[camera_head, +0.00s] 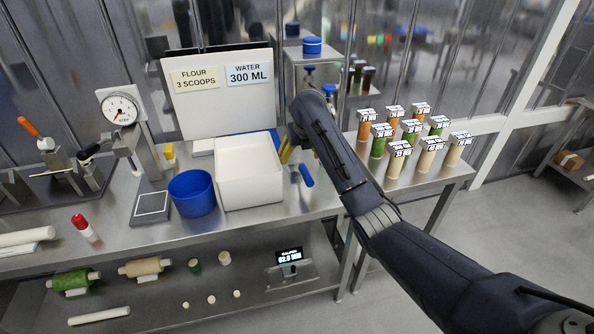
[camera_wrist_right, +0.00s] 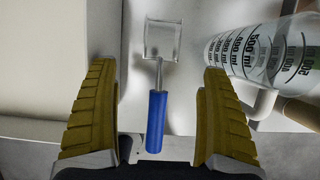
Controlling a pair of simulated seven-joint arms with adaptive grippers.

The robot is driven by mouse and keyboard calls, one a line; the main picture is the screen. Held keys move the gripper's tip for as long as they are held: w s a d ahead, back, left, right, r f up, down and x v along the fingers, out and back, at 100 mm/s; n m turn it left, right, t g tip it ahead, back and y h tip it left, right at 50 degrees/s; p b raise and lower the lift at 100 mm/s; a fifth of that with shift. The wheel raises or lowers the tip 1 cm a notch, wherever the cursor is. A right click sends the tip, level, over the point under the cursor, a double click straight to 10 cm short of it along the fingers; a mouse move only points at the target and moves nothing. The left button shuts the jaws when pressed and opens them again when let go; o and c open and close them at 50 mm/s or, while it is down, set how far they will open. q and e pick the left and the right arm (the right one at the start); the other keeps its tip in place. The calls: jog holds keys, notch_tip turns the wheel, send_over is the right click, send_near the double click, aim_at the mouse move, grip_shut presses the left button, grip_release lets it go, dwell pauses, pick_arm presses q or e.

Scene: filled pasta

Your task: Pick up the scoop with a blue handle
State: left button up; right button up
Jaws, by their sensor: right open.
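The scoop with a blue handle (camera_head: 306,175) lies on the steel table, just right of the white bin. In the right wrist view its blue handle (camera_wrist_right: 156,122) points toward me, and its clear, square scoop head lies farther away. My right gripper (camera_wrist_right: 160,80) is open, with one ribbed yellow finger on each side of the scoop; nothing is held. In the head view the right arm (camera_head: 330,150) reaches in from the right, and the yellow fingers show beside the white bin. My left gripper is not in view.
A clear measuring cup (camera_wrist_right: 265,50) stands close to the right finger. The white bin (camera_head: 250,195) is left of the scoop, with a blue tub (camera_head: 192,194) beyond it. Several labelled jars (camera_head: 428,155) stand on the right-hand table. A scale with a dial (camera_head: 122,108) stands at left.

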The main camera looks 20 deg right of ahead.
aim_at(297, 169)
jog(key=shift+x, duration=5.15)
jog(key=shift+d, duration=0.15)
jog(key=shift+c, duration=0.4)
jog(key=c, duration=1.2)
jog(key=shift+r, duration=0.1)
notch_tip(297, 169, up, 20)
